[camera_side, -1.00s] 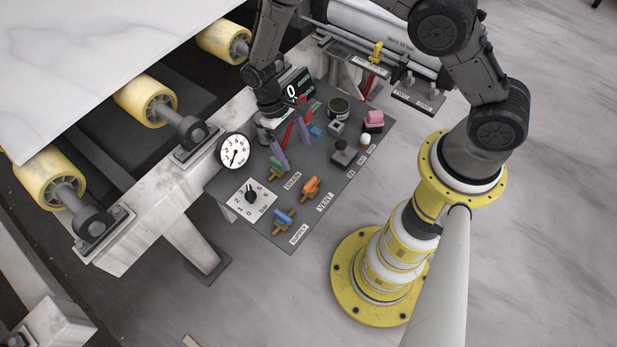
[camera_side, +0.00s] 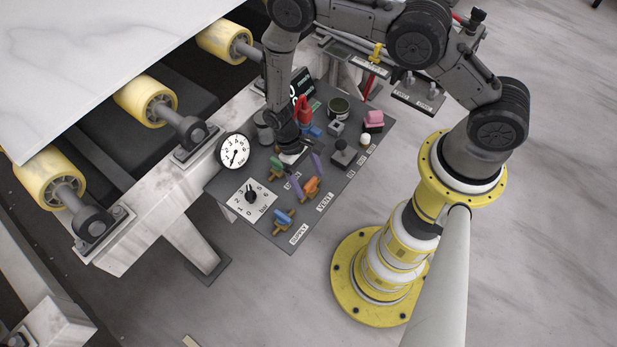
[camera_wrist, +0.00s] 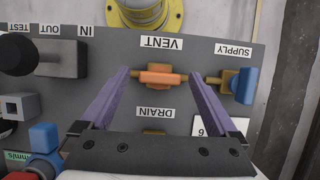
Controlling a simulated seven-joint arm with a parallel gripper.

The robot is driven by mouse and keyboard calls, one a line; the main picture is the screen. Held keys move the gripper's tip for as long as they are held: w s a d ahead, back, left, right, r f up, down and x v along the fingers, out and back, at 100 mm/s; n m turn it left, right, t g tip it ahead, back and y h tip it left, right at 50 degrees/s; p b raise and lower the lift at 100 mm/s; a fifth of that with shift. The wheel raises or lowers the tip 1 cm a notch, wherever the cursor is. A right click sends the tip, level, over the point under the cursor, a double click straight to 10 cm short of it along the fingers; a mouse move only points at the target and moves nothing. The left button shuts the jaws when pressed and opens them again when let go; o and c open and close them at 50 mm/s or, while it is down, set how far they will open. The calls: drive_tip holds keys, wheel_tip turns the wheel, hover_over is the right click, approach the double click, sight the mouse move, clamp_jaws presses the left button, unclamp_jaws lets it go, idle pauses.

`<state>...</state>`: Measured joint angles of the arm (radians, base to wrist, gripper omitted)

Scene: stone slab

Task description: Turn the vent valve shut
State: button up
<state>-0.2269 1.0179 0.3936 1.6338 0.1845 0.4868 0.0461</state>
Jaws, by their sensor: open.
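The vent valve (camera_side: 311,188) has an orange handle on a brass pipe piece, beside the VENT label (camera_side: 325,202). In the wrist view the orange handle (camera_wrist: 161,79) appears to lie in line with its brass pipe. My gripper (camera_side: 308,176) is open above the panel, its purple fingers pointing down at the vent valve. In the wrist view my gripper (camera_wrist: 160,75) has one fingertip on each side of the valve, with gaps visible. I cannot tell how high the fingertips are above it.
The blue-handled supply valve (camera_side: 283,217) is close by, its handle crosswise in the wrist view (camera_wrist: 246,85). The green drain valve (camera_side: 275,168) sits on the other side. A dial plate (camera_side: 262,190), a gauge (camera_side: 234,152) and a dark lever block (camera_side: 344,153) share the panel.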

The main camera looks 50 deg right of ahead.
drive_tip(key=c, duration=1.4)
drive_tip(key=shift+n, duration=0.3)
drive_tip(key=n+h, duration=0.1)
drive_tip(key=n, duration=0.2)
drive_tip(key=shift+a+n+h, duration=0.15)
drive_tip(key=shift+n+h, duration=0.15)
drive_tip(key=n, duration=0.2)
drive_tip(key=n+t+h, duration=0.1)
drive_tip(key=n, duration=0.1)
drive_tip(key=shift+a+n+h, duration=0.1)
drive_tip(key=shift+n+h, duration=0.2)
drive_tip(key=n, duration=0.2)
drive_tip(key=n+t+h, duration=0.1)
drive_tip(key=n, duration=0.1)
drive_tip(key=shift+s+t, duration=0.15)
drive_tip(key=shift+t, duration=0.15)
drive_tip(key=shift+s+a+n+t, duration=0.1)
drive_tip(key=shift+n+t, duration=0.8)
drive_tip(key=shift+n, duration=1.6)
drive_tip(key=o, duration=1.4)
